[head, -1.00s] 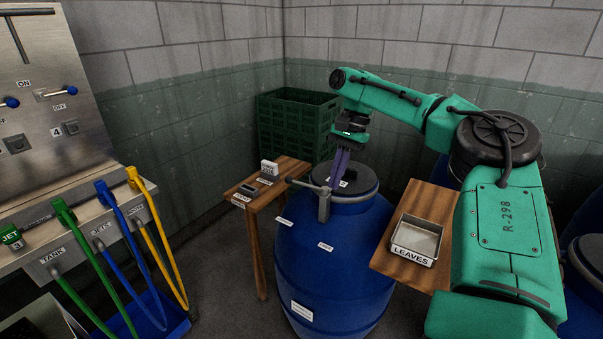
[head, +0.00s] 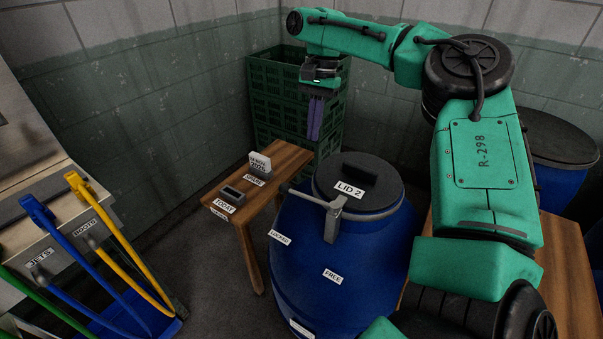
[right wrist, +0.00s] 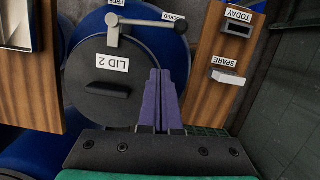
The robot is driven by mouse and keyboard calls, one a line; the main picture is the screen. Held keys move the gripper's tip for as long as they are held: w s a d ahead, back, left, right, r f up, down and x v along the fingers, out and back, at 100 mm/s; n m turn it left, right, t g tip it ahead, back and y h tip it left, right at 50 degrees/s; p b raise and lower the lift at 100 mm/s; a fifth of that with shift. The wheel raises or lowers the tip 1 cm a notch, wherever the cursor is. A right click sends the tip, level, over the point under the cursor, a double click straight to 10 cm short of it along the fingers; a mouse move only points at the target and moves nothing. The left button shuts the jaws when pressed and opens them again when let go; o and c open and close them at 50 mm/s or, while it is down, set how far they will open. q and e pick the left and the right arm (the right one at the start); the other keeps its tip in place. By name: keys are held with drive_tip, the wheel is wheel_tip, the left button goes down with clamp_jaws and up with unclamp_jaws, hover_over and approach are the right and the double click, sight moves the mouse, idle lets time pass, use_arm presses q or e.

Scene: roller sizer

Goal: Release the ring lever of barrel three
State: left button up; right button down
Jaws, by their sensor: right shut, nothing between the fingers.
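A blue barrel (head: 310,255) stands in the middle of the head view. Its black lid (head: 335,185) is labelled LID 2. No label for barrel three is readable. A grey ring lever (head: 332,220) sits on the barrel's rim, its handle (head: 303,196) reaching left on the side of the LOCKED label (head: 279,237); the FREE label (head: 332,276) is lower right. The lever also shows in the right wrist view (right wrist: 140,22). My right gripper (head: 314,138), with purple fingers, is shut and empty, beyond the lid and apart from the lever. My left gripper is not in view.
Green crates (head: 275,100) are stacked in the corner behind my right gripper. A small wooden table (head: 285,160) holds a TODAY holder (head: 230,198) and a SPARE block (head: 259,163). Another blue barrel (head: 560,185) stands at the right. Coloured hoses (head: 120,255) hang at the left.

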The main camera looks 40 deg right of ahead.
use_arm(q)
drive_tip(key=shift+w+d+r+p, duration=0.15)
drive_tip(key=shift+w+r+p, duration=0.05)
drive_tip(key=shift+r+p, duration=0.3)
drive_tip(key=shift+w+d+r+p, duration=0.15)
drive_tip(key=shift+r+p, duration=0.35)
use_arm(e)
drive_tip(key=s+a+f, duration=0.2)
drive_tip(key=a+f, duration=0.3)
drive_tip(key=f, duration=0.6)
drive_tip(key=shift+a+f, duration=0.15)
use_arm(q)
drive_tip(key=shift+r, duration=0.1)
